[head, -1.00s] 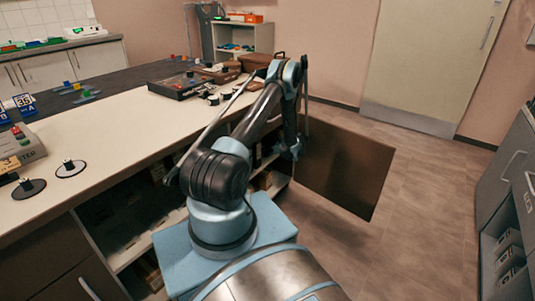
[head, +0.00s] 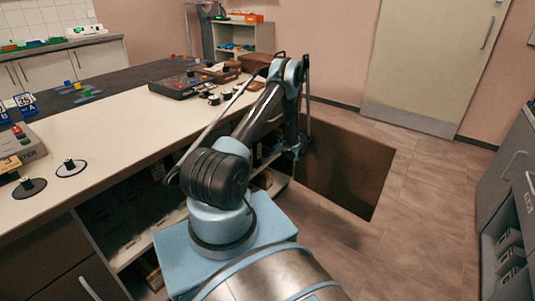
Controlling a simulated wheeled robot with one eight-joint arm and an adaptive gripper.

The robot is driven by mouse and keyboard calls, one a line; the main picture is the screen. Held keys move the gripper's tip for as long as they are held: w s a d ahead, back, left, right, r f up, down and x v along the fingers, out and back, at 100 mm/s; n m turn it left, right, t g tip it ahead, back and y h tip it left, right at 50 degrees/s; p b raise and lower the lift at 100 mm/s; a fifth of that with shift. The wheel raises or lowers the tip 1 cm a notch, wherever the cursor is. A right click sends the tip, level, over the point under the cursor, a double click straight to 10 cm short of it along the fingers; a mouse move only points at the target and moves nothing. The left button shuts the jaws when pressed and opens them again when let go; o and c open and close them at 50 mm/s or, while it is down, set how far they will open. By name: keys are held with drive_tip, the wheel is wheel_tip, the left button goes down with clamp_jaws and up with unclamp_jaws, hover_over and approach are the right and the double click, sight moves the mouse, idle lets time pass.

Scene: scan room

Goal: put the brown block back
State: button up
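I cannot make out for sure which thing is the brown block. A brown box-like thing (head: 257,62) stands at the far end of the counter, partly behind my arm. Another brown shape (head: 262,180) shows in the open shelf space under the counter, near my arm. My gripper (head: 292,152) hangs down at the counter's front side, by the shelf opening and the brown open door panel (head: 345,170). Its fingers are too small and too covered to tell whether they are open or hold anything.
The pale counter (head: 120,135) carries a dark panel box (head: 180,84), small black knobs, discs (head: 71,168) and a grey button box (head: 22,142) at left. Open shelves lie below. A grey drawer unit (head: 505,190) stands at right. The floor (head: 430,200) between is clear.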

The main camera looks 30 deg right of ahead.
drive_tip(key=v, duration=1.1)
drive_tip(key=shift+s, duration=0.1)
